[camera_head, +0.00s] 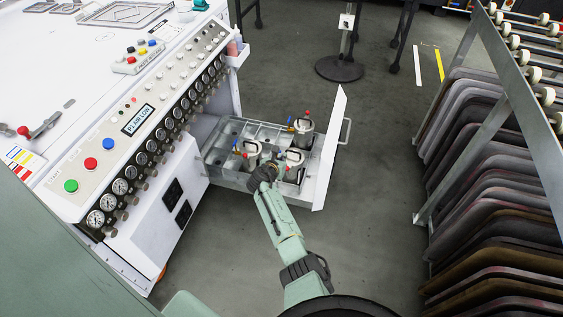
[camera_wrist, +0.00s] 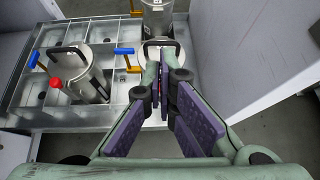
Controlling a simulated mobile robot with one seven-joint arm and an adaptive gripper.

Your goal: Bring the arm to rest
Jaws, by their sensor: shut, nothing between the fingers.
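My arm reaches forward over an open drawer (camera_head: 226,176) of the white machine. My gripper (camera_head: 268,170) is small and dark at its tip in the head view. In the wrist view my gripper (camera_wrist: 166,90) is shut with nothing between its fingers. Metal canisters with dark handles stand in the drawer: one at the left (camera_head: 248,150), one near the front panel (camera_head: 294,157), one at the back (camera_head: 304,127). In the wrist view one canister (camera_wrist: 80,75) with a red knob is left of the fingers, and another lies partly hidden behind the fingertips. I cannot tell whether the fingers touch it.
The drawer's tall white front panel (camera_head: 329,150) stands right of my gripper. The white machine (camera_head: 150,215) with gauges and buttons is at the left. A rack (camera_head: 480,110) of dark panels stands at the right. Grey floor (camera_head: 375,200) is clear between drawer and rack.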

